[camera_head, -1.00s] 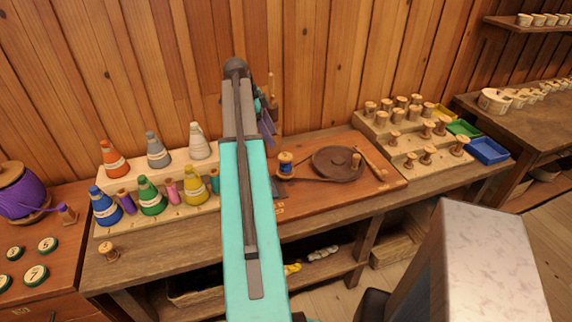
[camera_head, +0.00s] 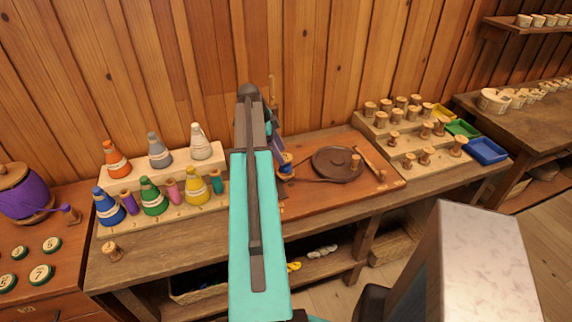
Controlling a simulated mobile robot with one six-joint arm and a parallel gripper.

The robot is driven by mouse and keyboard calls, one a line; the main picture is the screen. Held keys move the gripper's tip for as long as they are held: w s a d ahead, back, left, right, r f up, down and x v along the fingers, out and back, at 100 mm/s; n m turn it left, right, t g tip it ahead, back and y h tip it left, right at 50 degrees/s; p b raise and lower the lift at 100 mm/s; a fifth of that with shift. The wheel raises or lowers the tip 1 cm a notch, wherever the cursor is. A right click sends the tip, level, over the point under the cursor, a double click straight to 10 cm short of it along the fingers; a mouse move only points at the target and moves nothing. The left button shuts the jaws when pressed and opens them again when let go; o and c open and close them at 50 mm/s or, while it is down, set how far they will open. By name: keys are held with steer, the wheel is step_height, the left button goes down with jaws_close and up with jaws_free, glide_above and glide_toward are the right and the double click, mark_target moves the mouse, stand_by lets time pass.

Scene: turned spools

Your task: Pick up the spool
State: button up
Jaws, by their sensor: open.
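A wooden spool wound with blue thread (camera_head: 287,170) stands on the reddish-brown winding board, just right of my arm. My gripper (camera_head: 281,153) is at the spool's upper left, partly hidden behind my turquoise arm. It is open, with a dark finger overlapping the spool's left side in this view. I cannot tell whether it touches the spool or whether the spool lies between the fingers.
A dark round turntable (camera_head: 337,166) lies right of the spool on the winding board (camera_head: 312,202). Thread cones stand on a stepped rack (camera_head: 165,213) at left. Bare wooden spools fill a pegged rack (camera_head: 388,152) at right. A plank wall rises behind.

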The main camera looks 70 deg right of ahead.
mark_target(284, 156)
steer(key=shift+s+f, duration=0.1)
steer(key=shift+p+x, duration=1.15)
steer(key=shift+x, duration=0.3)
steer(key=shift+d+x, duration=0.2)
steer(key=shift+x, duration=0.85)
steer(key=c, duration=0.9)
